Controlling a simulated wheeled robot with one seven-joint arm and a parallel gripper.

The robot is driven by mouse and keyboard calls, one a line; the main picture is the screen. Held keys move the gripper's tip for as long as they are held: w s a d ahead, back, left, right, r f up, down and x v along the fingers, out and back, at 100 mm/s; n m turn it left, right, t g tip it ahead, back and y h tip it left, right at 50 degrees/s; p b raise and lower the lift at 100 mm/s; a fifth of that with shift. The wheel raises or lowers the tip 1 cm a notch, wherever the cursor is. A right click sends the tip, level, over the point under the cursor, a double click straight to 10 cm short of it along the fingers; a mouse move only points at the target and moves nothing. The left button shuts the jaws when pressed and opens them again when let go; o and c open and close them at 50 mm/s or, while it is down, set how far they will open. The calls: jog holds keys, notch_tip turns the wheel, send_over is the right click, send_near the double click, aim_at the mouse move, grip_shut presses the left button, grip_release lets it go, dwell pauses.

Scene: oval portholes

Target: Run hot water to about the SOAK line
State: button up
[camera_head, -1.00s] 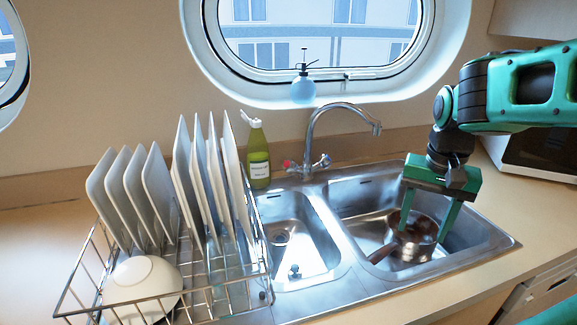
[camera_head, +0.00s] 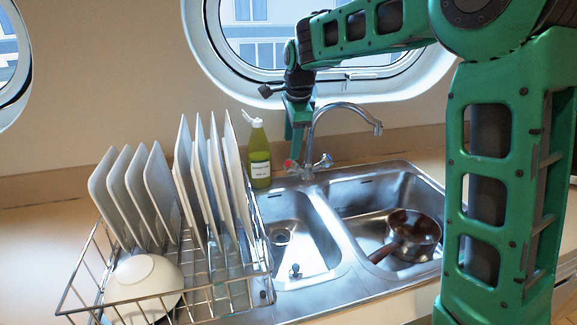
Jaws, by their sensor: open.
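The tap (camera_head: 343,108) is a curved chrome spout behind the double sink. Its spout end hangs over the right basin. A red-marked knob (camera_head: 290,164) is at the left of its base and a blue-marked knob (camera_head: 326,161) at the right. A brown saucepan (camera_head: 413,236) sits in the right basin (camera_head: 347,206), its handle toward the lower left. No water stream shows, and no SOAK line can be made out. My gripper (camera_head: 297,150) is open, pointing down just above the red-marked knob. I cannot tell whether it touches the knob.
A green soap bottle (camera_head: 258,158) stands close left of the tap. A wire rack (camera_head: 168,296) with several plates and a white bowl (camera_head: 142,284) is at the left. The small left basin (camera_head: 300,240) holds a dark plug. My own arm covers the right side.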

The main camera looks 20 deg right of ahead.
aim_at(290, 161)
jog(key=x, duration=0.9)
jog(key=shift+f, duration=0.35)
jog(key=shift+c, duration=0.4)
jog(key=c, duration=1)
